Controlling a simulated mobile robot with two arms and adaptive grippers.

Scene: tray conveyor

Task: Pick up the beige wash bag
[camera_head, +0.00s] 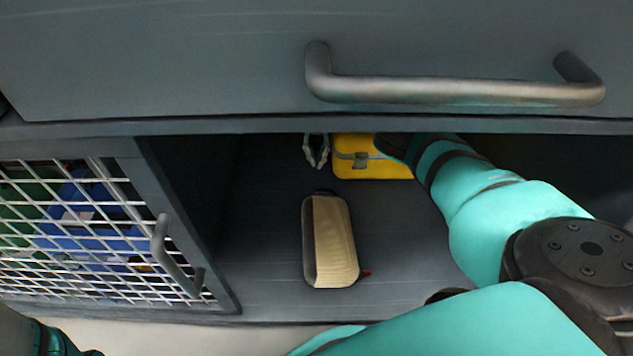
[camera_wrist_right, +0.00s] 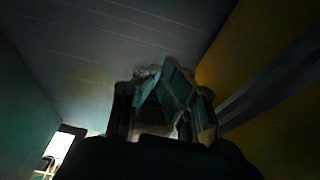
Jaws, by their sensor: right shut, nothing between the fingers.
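The beige wash bag (camera_head: 336,240) lies on the floor of the open compartment in the head view, with a dark grey side and a small red tab near its lower right. My right arm reaches into the compartment from the right. Its grey fingers (camera_head: 317,165) show deep inside, beyond the bag and apart from it. The rest of that gripper is hidden behind the cabinet's upper edge. In the right wrist view the gripper (camera_wrist_right: 165,75) is shut and empty; the bag cannot be made out there. My left gripper is not in view.
A yellow case (camera_head: 352,167) stands at the back beside the right fingers, partly behind my arm. A drawer with a bar handle (camera_head: 455,92) overhangs the opening. A wire-mesh door (camera_head: 90,225) with a handle (camera_head: 172,257) is at left. Floor around the bag is mostly clear.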

